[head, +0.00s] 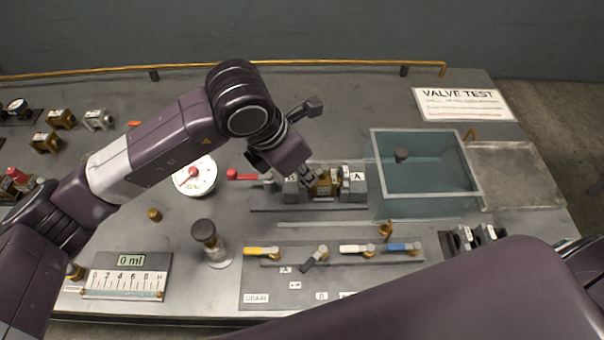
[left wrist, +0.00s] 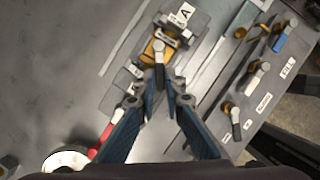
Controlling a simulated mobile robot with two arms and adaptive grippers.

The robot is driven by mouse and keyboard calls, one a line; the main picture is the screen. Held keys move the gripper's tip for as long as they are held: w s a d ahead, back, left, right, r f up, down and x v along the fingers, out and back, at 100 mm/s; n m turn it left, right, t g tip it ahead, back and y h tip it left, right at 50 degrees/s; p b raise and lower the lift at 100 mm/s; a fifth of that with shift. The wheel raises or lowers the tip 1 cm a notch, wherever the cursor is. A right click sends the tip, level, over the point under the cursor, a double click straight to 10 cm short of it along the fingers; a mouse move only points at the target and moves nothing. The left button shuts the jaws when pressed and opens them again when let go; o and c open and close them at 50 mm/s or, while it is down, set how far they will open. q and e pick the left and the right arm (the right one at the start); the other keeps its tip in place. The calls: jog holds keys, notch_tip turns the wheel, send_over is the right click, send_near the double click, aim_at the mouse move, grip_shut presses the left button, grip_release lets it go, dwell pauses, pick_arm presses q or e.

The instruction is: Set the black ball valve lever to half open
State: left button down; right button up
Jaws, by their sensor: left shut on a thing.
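A brass ball valve (head: 323,186) sits in the fixture between grey blocks, one marked A. In the left wrist view, a short black lever (left wrist: 159,74) stands on this valve (left wrist: 151,52). My left gripper (head: 309,179) is right over it; in the left wrist view its fingertips (left wrist: 167,91) close in around the lever's near end. It is shut on this lever, though the exact contact is partly hidden. Another black lever (head: 314,257) is on the front panel, slanting, with no gripper at it. My right gripper is out of view.
Yellow (head: 262,251), white (head: 357,249) and blue (head: 401,247) levers line the front panel. A red lever (head: 240,175) and round gauge (head: 195,177) lie left of the fixture. A clear tank (head: 425,195) stands right of it. A dark-capped post (head: 205,235) stands in front.

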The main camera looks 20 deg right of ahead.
pick_arm(q)
jog(key=shift+s+d+n+t+b, duration=0.15)
jog(key=shift+s+n+t+b, duration=0.2)
jog(key=shift+n+b, duration=0.5)
jog(key=shift+y, duration=0.3)
jog(key=c, duration=2)
grip_release()
jog(key=shift+r, duration=0.15)
jog(key=v, duration=1.1)
jog(key=shift+a+r, duration=0.2)
jog(key=shift+r, duration=0.15)
jog(key=shift+r, duration=0.1)
